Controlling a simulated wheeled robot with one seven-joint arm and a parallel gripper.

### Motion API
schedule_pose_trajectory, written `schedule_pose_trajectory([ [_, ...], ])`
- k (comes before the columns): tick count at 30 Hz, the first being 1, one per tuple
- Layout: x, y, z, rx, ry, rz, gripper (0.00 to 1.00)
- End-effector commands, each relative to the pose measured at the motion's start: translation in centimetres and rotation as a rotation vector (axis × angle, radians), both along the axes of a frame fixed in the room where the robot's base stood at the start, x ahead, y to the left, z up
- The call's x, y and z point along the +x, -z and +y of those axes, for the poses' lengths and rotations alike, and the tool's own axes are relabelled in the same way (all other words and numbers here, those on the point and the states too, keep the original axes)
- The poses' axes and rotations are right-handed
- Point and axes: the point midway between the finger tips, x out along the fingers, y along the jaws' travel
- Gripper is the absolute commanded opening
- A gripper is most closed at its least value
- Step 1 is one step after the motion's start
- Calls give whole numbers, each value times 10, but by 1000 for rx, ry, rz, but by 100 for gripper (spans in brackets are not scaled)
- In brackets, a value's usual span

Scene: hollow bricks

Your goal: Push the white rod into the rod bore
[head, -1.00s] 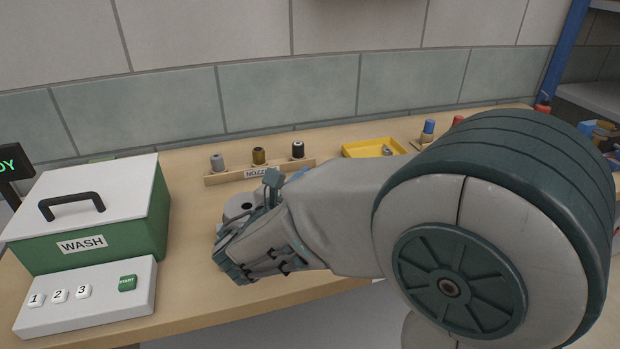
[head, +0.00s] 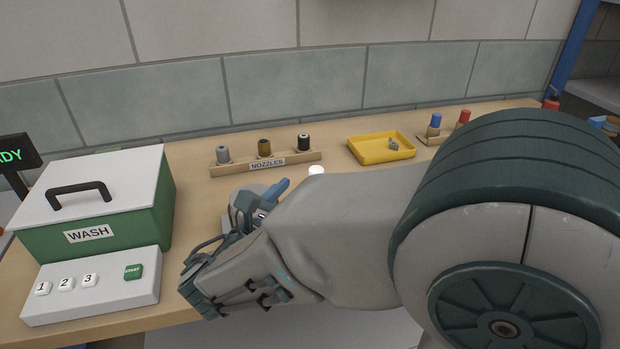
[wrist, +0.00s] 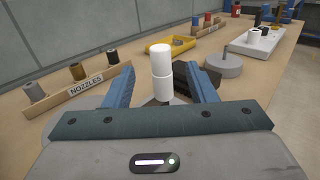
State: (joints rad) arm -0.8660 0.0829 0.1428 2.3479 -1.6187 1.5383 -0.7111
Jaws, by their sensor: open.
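The white rod (wrist: 161,72) stands upright in the wrist view, straight ahead of my gripper (wrist: 158,84). In the head view, only the rod's white top (head: 316,170) shows above my arm, right of my gripper (head: 268,200). I cannot make out the rod bore.
A nozzle rack (head: 232,169) holding three nozzles stands at the back, with a yellow tray (head: 365,155) to its right. The green wash box (head: 150,215) and button panel (head: 110,298) are at left. A dark block (wrist: 208,80) and a grey disc with a stem (wrist: 226,68) lie beyond the rod.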

Motion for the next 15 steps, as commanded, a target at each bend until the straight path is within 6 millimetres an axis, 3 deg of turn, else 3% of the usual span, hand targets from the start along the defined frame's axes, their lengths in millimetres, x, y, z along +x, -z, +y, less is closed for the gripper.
schedule_pose_trajectory([
  [6,-38,0,21,0,-3,1,51],
  [15,-56,0,31,-1,1,0,51],
])
